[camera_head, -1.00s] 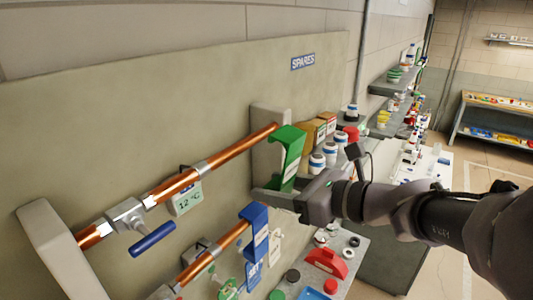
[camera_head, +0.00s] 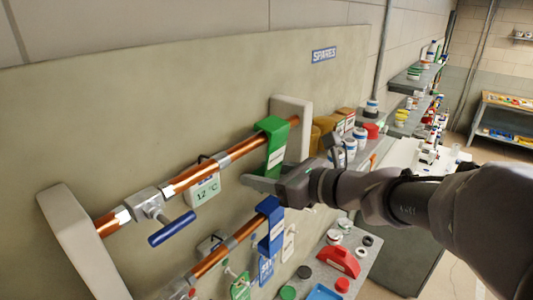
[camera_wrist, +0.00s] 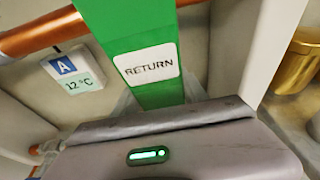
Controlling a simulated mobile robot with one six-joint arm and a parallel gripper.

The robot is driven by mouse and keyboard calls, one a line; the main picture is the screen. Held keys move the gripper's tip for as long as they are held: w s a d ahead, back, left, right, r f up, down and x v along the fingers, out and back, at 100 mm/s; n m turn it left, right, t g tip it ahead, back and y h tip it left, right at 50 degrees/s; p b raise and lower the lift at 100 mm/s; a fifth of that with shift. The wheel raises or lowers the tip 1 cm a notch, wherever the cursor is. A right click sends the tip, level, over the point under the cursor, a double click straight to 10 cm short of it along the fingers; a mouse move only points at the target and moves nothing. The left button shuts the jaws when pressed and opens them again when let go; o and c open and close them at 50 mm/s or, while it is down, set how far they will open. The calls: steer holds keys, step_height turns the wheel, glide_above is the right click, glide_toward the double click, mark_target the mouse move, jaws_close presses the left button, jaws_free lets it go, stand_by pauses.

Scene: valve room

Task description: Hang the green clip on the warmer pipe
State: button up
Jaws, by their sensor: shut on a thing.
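The green clip (camera_head: 272,145) is at the right part of the upper copper pipe (camera_head: 205,172). Its bent top appears to lie over the pipe; whether it rests on it I cannot tell. My gripper (camera_head: 268,180) is shut on the clip's lower part. In the wrist view the clip (camera_wrist: 140,50) bears a RETURN label, with the pipe (camera_wrist: 40,36) passing behind it. The upper pipe's tag (camera_head: 205,191) reads 12 °C, with an A in the wrist view. The lower copper pipe (camera_head: 212,256) carries a blue clip (camera_head: 270,225); its reading is not legible.
A valve with a blue handle (camera_head: 172,229) sits on the upper pipe's left. A pale bracket (camera_head: 293,110) stands right of the clip. Jars and boxes (camera_head: 345,125) stand behind my gripper. A bench (camera_head: 355,240) with a red item (camera_head: 340,261) and loose caps lies below right.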

steer(key=o, duration=1.5)
steer(key=shift+w, duration=0.1)
